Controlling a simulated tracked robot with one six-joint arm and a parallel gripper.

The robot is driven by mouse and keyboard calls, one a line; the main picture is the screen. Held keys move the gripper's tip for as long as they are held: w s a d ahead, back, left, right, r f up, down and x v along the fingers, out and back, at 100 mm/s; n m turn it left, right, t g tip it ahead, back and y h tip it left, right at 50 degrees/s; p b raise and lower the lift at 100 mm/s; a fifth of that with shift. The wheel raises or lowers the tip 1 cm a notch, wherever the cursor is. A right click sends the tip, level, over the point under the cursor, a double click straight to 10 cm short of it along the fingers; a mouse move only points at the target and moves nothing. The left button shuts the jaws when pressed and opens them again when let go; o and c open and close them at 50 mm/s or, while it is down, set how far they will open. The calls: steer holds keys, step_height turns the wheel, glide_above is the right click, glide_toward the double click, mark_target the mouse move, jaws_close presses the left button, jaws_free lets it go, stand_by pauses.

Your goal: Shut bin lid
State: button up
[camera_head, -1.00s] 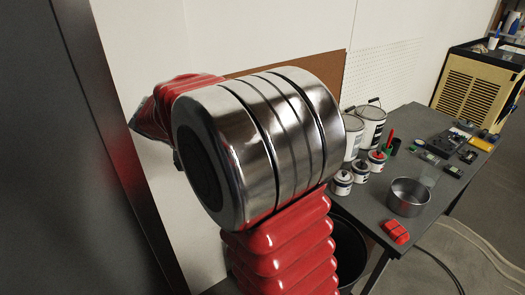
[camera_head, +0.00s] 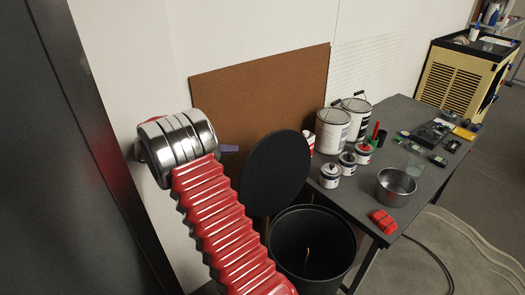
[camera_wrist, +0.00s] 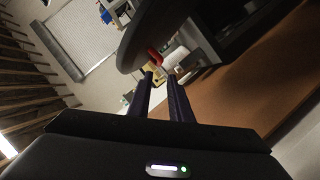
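The black bin (camera_head: 350,245) stands on the floor at lower centre of the head view, its mouth uncovered. Its round black lid (camera_head: 275,172) stands raised, tilted nearly upright at the bin's back left. My gripper's purple finger (camera_head: 229,149) shows just left of the lid, mostly hidden behind my arm's metal joint; I cannot tell whether it touches the lid. In the wrist view my gripper (camera_wrist: 159,74) has two fingers apart with nothing between them. A dark curved disc, apparently the lid (camera_wrist: 150,30), lies beyond the fingertips.
A grey table (camera_head: 345,205) right of the bin holds paint cans (camera_head: 332,130), a metal pot (camera_head: 396,187) and a red block (camera_head: 383,221). A brown board (camera_head: 255,90) leans against the wall behind the lid. A dark panel (camera_head: 60,150) stands at left.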

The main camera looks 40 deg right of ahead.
steer(key=shift+d+f, duration=0.1)
stand_by(0.3)
steer(key=x, duration=1.3)
steer(key=shift+s+d+f, duration=0.15)
steer(key=shift+d, duration=0.15)
steer(key=shift+c, duration=0.5)
jaws_close()
steer(key=shift+a, duration=0.15)
